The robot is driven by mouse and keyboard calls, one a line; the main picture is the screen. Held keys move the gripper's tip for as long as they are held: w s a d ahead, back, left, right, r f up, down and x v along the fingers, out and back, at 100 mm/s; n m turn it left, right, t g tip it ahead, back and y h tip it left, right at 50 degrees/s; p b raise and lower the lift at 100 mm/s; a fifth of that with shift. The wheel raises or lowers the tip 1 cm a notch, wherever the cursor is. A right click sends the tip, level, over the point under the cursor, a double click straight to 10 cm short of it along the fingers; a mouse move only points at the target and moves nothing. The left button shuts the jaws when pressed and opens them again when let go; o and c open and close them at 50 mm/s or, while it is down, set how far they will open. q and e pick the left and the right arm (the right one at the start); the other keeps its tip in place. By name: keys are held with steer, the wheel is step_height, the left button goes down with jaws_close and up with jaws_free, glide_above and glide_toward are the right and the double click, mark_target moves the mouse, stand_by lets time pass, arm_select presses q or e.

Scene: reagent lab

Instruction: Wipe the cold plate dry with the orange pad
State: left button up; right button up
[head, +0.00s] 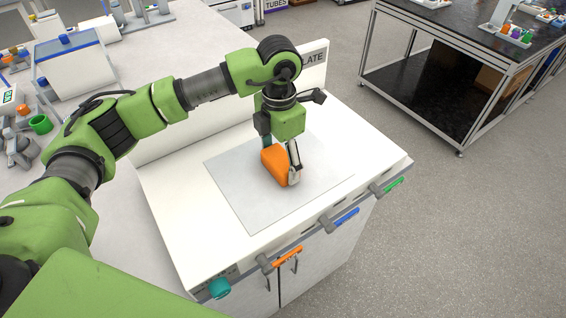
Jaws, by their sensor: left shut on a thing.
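The cold plate (235,195) is a light grey square set in the top of a white cabinet (175,215). My left gripper (281,172) points down over the plate, right of its middle. It is shut on the orange pad (273,163). The pad is at or just above the plate's surface; I cannot tell if it touches. The gripper hides part of the pad and the plate behind it. No water shows clearly on the plate. My right gripper is not in view.
An upright back panel with lettering (317,58) stands behind the plate. Orange (287,257), blue (347,217) and green (393,186) handled things hang at the cabinet's front edge. A teal knob (219,288) is at the front left. A black-topped bench (450,30) stands right, beyond open floor.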

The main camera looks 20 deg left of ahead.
mark_target(270, 147)
arm_select(q)
steer(key=shift+w+a+f, duration=0.1)
steer(key=shift+w+a, duration=0.05)
steer(key=shift+a, duration=0.1)
steer(key=shift+w+a, duration=0.4)
steer(key=shift+a, duration=0.15)
steer(key=shift+w+a+r, duration=0.2)
steer(key=shift+w+a, duration=0.2)
steer(key=shift+a, duration=0.05)
steer(key=shift+w+a+r, duration=0.2)
steer(key=shift+w+a, duration=0.15)
steer(key=shift+a, duration=0.1)
steer(key=r, duration=0.1)
steer(key=r+p, duration=0.1)
steer(key=r, duration=0.2)
steer(key=shift+s+d+r, duration=0.15)
steer(key=shift+s+d, duration=0.15)
steer(key=shift+d, duration=0.05)
steer(key=shift+r+p, duration=0.3)
steer(key=shift+r, duration=0.05)
steer(key=shift+w+a+r+p, duration=0.2)
steer(key=shift+r+p, duration=0.2)
steer(key=shift+r, duration=0.55)
steer(key=shift+s+d+r, duration=0.1)
steer(key=shift+r, duration=0.25)
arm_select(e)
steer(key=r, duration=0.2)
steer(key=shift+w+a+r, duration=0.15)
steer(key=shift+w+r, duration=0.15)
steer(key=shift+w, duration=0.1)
